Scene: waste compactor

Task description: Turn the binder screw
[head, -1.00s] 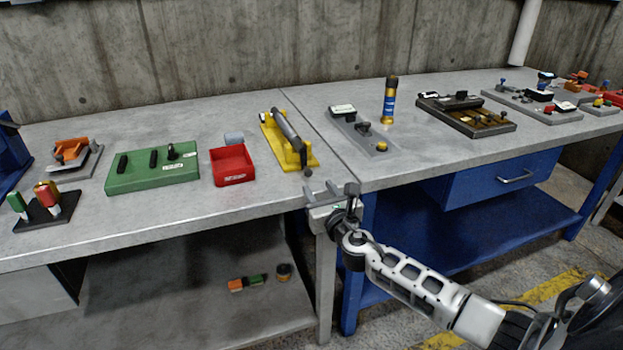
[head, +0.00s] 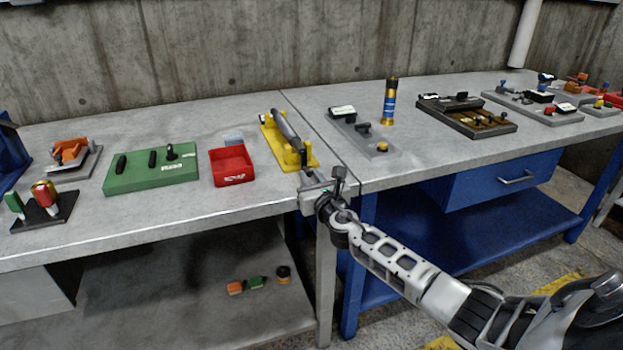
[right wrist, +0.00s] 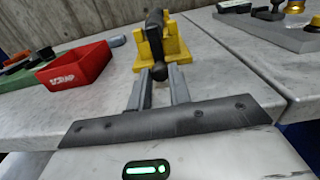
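A yellow fixture (head: 298,149) stands near the bench's front edge and carries a dark grey cylinder (head: 284,127). It also shows in the right wrist view (right wrist: 175,48). A black screw rod with a round knob (right wrist: 160,71) sticks out of its front, and I take this for the binder screw. My right gripper (head: 321,174) is at the bench edge just in front of the fixture. In the right wrist view its two fingers (right wrist: 159,76) are apart, with the knob between their tips and a gap around it. Touching cannot be told. My left gripper is out of view.
A red bin (head: 232,168) stands left of the fixture, with a green block holding black handles (head: 150,170) beyond it. Right of the bench seam is a grey plate with small parts (head: 372,143) and a blue-and-gold cylinder (head: 389,103). Bare bench top lies between them.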

